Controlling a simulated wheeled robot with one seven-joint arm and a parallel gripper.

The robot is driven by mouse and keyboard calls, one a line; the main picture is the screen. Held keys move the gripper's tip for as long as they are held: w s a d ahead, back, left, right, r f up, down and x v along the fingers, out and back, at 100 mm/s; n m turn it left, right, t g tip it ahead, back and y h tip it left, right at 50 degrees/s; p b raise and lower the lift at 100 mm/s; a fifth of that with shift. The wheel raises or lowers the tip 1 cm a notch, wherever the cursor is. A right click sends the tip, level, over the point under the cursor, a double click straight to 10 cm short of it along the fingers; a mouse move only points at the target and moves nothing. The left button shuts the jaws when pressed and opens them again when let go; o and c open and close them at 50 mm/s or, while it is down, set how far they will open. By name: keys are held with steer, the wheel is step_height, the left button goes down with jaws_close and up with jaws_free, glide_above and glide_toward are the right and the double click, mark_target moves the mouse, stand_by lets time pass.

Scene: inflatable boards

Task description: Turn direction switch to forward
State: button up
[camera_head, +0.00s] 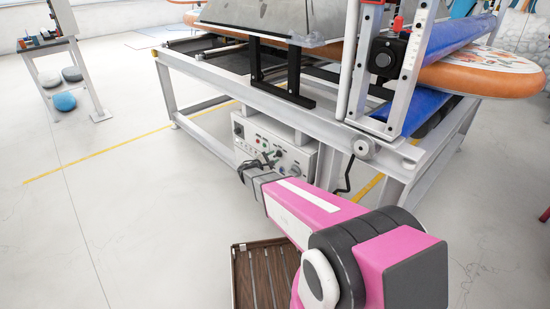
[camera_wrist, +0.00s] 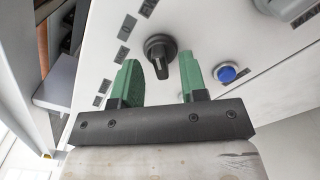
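The control panel (camera_head: 292,160) is a pale box with several knobs and buttons, mounted under the machine frame. My gripper (camera_wrist: 161,78) is open, with one green finger to each side of the switch in the picture. The fingers appear apart from the knob; how far they are from the panel I cannot tell. In the head view my pink arm reaches to the panel, and my gripper (camera_head: 262,163) partly covers its front.
A blue button (camera_wrist: 227,73) is right of the right finger, and a grey fitting (camera_wrist: 285,8) is at the upper right. The machine frame (camera_head: 240,100) stands above and around the panel. A brown slatted tray (camera_head: 262,270) lies below my arm. Open floor (camera_head: 130,220) lies to the left.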

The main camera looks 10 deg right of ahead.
steer(key=v, duration=0.9)
steer(key=shift+s, duration=0.1)
steer(key=s+d+r+m+g+y, duration=0.2)
steer(key=s+d+m+g+y, duration=0.2)
steer(key=s+d+m+g, duration=0.55)
steer(key=s+r+m+y, duration=0.2)
steer(key=s+m+y, duration=0.1)
steer(key=s+y, duration=0.2)
steer(key=s+r+m+y, duration=0.3)
steer(key=s+y, duration=0.3)
steer(key=s, duration=0.3)
steer(key=shift+s+a, duration=0.3)
steer(key=shift+a, duration=0.1)
steer(key=shift+g, duration=0.25)
